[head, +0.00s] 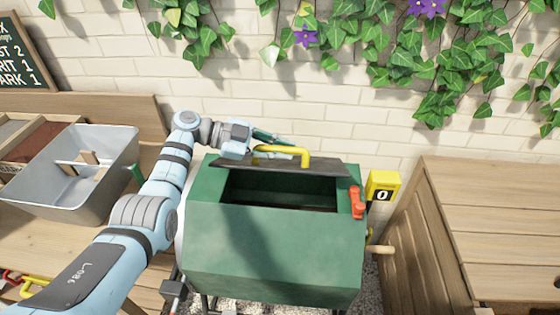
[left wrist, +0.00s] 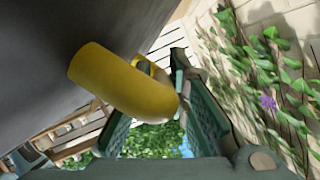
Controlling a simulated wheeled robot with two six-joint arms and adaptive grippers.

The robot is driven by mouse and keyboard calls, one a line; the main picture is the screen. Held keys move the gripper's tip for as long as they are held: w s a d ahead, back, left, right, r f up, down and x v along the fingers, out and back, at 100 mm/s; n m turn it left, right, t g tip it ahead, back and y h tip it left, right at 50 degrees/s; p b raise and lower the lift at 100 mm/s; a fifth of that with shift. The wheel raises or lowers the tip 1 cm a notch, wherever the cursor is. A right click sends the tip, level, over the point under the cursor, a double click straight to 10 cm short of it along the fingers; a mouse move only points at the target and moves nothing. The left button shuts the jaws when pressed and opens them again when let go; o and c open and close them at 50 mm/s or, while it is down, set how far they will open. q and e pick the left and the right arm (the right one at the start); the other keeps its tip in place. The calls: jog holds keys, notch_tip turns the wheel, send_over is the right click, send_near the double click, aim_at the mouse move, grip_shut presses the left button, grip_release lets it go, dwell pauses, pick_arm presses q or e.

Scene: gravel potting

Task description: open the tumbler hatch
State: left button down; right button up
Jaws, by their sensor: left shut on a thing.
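The green tumbler (head: 270,245) stands in the middle of the head view. Its dark hatch (head: 325,169) is raised and tilted at the back of the top opening (head: 280,192), which shows dark inside. The yellow handle (head: 304,155) stands on the hatch, and it fills the middle of the left wrist view (left wrist: 125,88). My left gripper (head: 282,143) is at the left end of the handle, shut on it. In the left wrist view the handle passes between the fingers. My right gripper is not in view.
A red latch (head: 357,203) sits at the opening's right edge, beside a yellow counter (head: 383,188) reading 0. A grey bin (head: 75,180) stands on the wooden bench at left. A wooden table (head: 500,220) is at right. A brick wall (head: 350,105) with ivy stands close behind.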

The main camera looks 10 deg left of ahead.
pick_arm(q)
jog(key=shift+w+r+b, duration=0.3)
jog(key=shift+w+b, duration=0.1)
jog(key=c, duration=1.8)
grip_release()
jog(key=v, duration=1.2)
jog(key=shift+w+a, duration=0.1)
jog(key=shift+a, duration=0.05)
